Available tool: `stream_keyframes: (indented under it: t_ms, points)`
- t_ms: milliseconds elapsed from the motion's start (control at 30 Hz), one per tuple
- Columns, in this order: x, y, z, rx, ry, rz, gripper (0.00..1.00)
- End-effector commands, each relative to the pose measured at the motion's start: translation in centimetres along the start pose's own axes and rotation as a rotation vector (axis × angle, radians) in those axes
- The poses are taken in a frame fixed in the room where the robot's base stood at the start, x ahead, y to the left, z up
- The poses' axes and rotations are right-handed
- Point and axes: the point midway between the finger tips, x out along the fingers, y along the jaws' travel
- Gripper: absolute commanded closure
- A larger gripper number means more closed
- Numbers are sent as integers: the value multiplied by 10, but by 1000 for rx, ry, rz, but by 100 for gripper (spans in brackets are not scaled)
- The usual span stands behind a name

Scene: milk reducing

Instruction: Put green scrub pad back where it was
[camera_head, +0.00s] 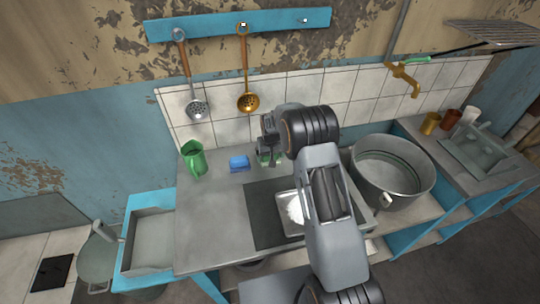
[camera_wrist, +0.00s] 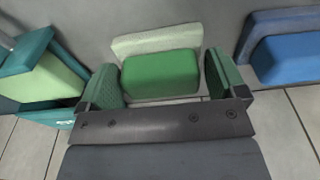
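The green scrub pad (camera_wrist: 160,72) lies on the grey counter, a bright green block with a paler green layer along one side. In the wrist view it sits between the two green-tipped fingers of my gripper (camera_wrist: 163,84). The fingers are spread, with a narrow gap at the right finger; at the left finger I cannot tell whether they touch. In the head view the pad (camera_head: 264,158) is partly hidden under my gripper (camera_head: 268,152), near the tiled wall.
A blue pad (camera_head: 239,163) lies close by; it also shows in the wrist view (camera_wrist: 292,58). A teal box-like thing (camera_wrist: 35,68) stands on the other side.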

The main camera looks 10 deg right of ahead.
Motion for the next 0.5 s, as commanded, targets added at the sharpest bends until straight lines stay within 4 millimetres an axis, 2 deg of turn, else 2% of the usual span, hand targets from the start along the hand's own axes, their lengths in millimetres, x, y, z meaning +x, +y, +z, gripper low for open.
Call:
stream_keyframes:
  t_ms: [100, 333, 500]
  points:
    - [0, 0, 0, 0, 0, 0, 1]
    - [-2, 0, 0, 0, 0, 0, 1]
    - [-16, 0, -2, 0, 5, 0, 1]
